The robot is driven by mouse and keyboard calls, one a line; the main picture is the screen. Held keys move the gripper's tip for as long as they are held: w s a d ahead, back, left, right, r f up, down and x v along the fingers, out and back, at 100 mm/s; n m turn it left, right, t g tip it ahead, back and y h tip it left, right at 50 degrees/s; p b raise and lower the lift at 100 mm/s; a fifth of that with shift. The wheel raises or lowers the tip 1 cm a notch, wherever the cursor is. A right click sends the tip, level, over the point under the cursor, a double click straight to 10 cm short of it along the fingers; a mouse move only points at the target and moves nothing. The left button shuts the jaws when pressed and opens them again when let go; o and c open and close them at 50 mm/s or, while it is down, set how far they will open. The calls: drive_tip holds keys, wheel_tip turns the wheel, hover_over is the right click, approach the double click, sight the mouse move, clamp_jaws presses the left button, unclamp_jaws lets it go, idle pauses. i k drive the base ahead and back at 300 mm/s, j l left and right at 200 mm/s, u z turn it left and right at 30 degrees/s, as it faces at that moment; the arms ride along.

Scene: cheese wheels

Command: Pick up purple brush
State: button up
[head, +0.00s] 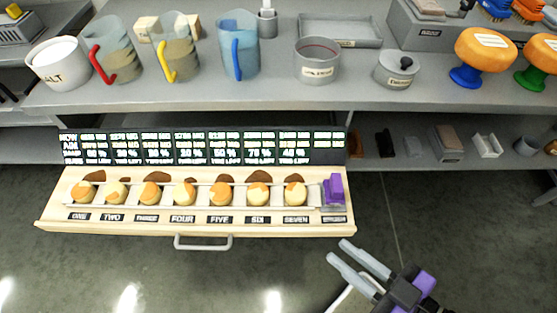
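A small purple object (334,189), which looks like the purple brush, stands at the right end of the pale wooden tray (130,228), to the right of the cheese marked SEVEN. It is too small for me to make out bristles or a handle. My gripper (336,250) is at the lower right, with two grey fingers pointing up and to the left. The fingers are apart with nothing between them. In the picture the fingertips are below the purple object and the tray's right end, apart from both.
Several small cheese wheels (184,191) stand in a row left of the purple object. A handle (203,246) sticks out from the tray's front. A dark display panel (205,147) rises behind. The grey counter (280,92) above holds jugs and orange-topped items (485,47).

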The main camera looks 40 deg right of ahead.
sight(333, 190)
drive_tip(key=k+l+u, duration=0.3)
drive_tip(key=l, duration=0.2)
drive_tip(key=k+l+u, duration=0.1)
drive_tip(key=l+u, duration=0.2)
drive_tip(key=l, duration=0.15)
drive_tip(key=k+l+u, duration=0.3)
drive_tip(key=l, duration=0.1)
